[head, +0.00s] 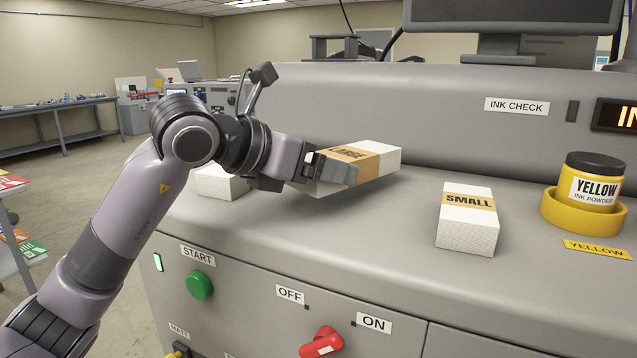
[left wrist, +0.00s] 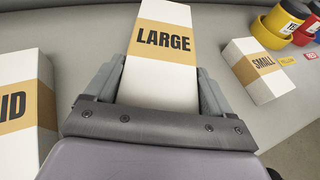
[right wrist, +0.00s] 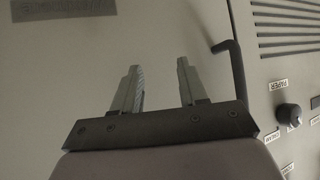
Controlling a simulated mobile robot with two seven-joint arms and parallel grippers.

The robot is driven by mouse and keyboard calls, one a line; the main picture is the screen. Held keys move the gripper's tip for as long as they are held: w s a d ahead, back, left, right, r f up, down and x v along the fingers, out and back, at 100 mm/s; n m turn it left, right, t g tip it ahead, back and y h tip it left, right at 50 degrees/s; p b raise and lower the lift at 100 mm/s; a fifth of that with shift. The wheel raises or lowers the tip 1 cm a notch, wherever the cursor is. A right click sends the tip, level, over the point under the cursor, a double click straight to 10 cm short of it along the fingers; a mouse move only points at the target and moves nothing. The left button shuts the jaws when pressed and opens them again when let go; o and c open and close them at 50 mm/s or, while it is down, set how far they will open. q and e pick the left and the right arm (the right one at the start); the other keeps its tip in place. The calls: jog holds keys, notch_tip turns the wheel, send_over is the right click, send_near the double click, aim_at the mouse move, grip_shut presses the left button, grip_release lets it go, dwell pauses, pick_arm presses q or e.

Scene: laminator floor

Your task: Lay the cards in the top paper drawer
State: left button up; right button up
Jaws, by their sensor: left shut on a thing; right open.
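A white pack of cards with a tan band marked LARGE (head: 378,161) is between the fingers of my left gripper (head: 334,168), which is shut on it above the machine top. The LARGE pack also fills the middle of the left wrist view (left wrist: 165,44). A pack marked SMALL (head: 468,220) lies on the machine top to the right. Another white pack (head: 222,183) sits behind my left arm; its band reads "ID" in the left wrist view (left wrist: 18,108), the rest cut off. My right gripper (right wrist: 158,85) is open and empty, facing a grey panel. No paper drawer can be clearly made out.
A yellow ink powder jar (head: 594,182) stands in a yellow holder at the right. The front has a green START button (head: 199,285) and a red switch (head: 321,343). In the right wrist view, a dark bent handle (right wrist: 233,65) and a PAPER knob (right wrist: 289,114) are near my right gripper.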

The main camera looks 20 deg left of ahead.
pick_arm(q)
jog(key=shift+f, duration=1.2)
jog(key=shift+f, duration=0.1)
jog(key=shift+f+b, duration=0.15)
jog(key=shift+b, duration=0.15)
jog(key=o, duration=1.2)
jog(key=shift+c, duration=0.2)
